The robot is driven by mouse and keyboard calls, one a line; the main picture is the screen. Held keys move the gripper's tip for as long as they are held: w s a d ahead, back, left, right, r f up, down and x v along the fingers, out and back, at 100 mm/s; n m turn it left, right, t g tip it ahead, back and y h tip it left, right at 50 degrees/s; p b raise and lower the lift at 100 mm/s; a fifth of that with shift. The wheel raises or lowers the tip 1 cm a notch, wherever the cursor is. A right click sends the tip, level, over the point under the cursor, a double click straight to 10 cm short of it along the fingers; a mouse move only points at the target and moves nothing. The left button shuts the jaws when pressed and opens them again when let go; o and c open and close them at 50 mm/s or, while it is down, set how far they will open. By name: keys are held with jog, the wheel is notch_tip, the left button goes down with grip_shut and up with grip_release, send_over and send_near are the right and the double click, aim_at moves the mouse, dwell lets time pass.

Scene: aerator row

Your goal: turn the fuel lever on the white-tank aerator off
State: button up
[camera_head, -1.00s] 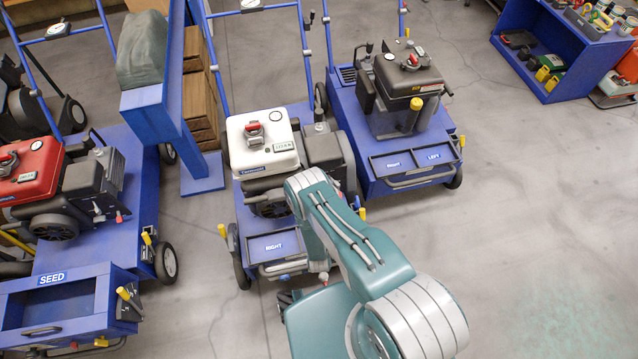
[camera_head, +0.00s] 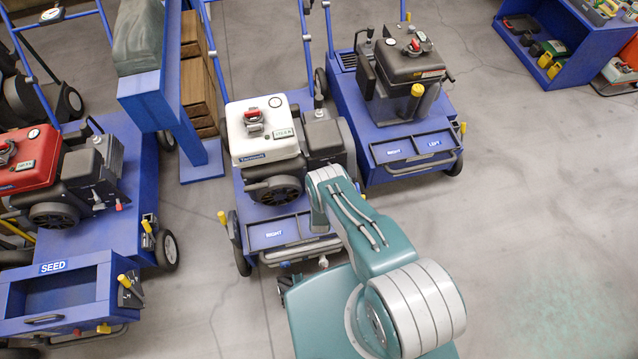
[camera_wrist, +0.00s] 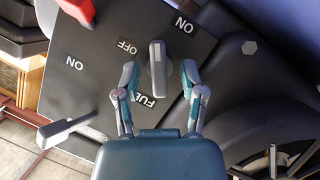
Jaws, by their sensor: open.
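The white-tank aerator (camera_head: 262,132) stands in the middle of the head view, with its white tank above a dark engine. In the wrist view, the grey fuel lever (camera_wrist: 157,55) sits on a black panel (camera_wrist: 95,85). It runs roughly up and down the picture near the FUEL label, with OFF at its upper left and ON at its upper right. My gripper (camera_wrist: 159,76) is open, with one finger on each side of the lever. A gap shows between the lever and each finger. In the head view my arm hides the gripper and the lever.
A second grey lever (camera_wrist: 75,130) and a red part (camera_wrist: 77,10) are near the panel's left side. A red-tank machine (camera_head: 28,160) stands left, and a dark-tank machine (camera_head: 405,75) stands right. A blue shelf (camera_head: 565,50) is at upper right. Floor at right is clear.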

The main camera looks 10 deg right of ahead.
jog(key=shift+w, duration=0.2)
jog(key=shift+c, duration=0.3)
grip_shut()
jog(key=shift+n+h, duration=0.3)
jog(key=shift+n, duration=0.2)
jog(key=shift+o, duration=0.3)
grip_release()
jog(key=shift+a, duration=0.1)
jog(key=v, duration=1.2)
jog(key=shift+f, duration=0.25)
